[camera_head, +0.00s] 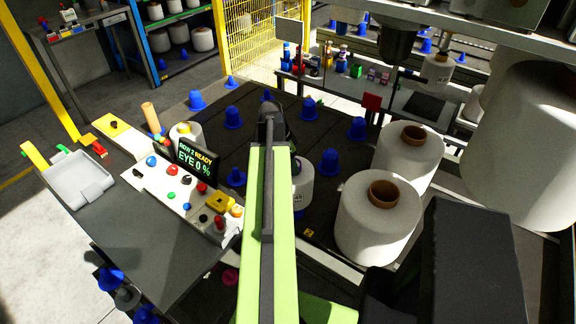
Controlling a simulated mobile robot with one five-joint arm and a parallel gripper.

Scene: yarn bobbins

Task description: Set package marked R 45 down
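A white yarn package (302,188) with a dark label reading 45 shows just right of my green arm. My arm covers its left part, and the letter on the label is too small to read for sure. A dark piece shows at its top; I cannot tell whether it is the package's core or part of my gripper. My gripper's fingers are hidden behind my arm, so I cannot see whether they touch the package. I cannot tell whether the package rests on the dark surface (260,210) or hangs above it.
Blue pegs stand on the dark surface, one (328,162) close to the package's right. Two large white bobbins (377,222) (408,160) stand further right. A control panel (180,185) with a screen (196,160) and a grey tray (78,180) are at left. A yellow fence (262,40) stands behind.

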